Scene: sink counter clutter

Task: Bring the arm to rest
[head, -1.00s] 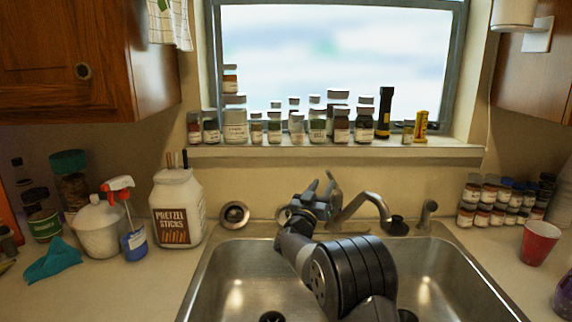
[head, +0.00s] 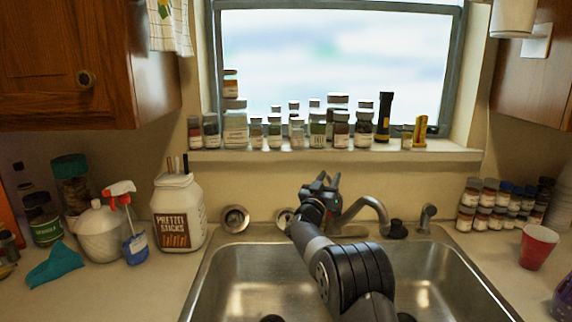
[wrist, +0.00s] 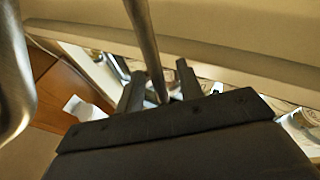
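My gripper (head: 322,181) is over the back edge of the sink, just left of the faucet (head: 372,206), with the arm reaching across the sink basin. In the wrist view my gripper (wrist: 160,80) has its two dark fingers apart, and I see nothing held between them. A metal tube (wrist: 146,40), which looks like part of the faucet, crosses the wrist view near the fingers. I cannot tell whether it touches them.
The pretzel jar (head: 178,214), spray bottle (head: 134,240) and teal cloth (head: 54,264) are on the left counter. Spice jars (head: 494,205) and a red cup (head: 537,247) stand on the right.

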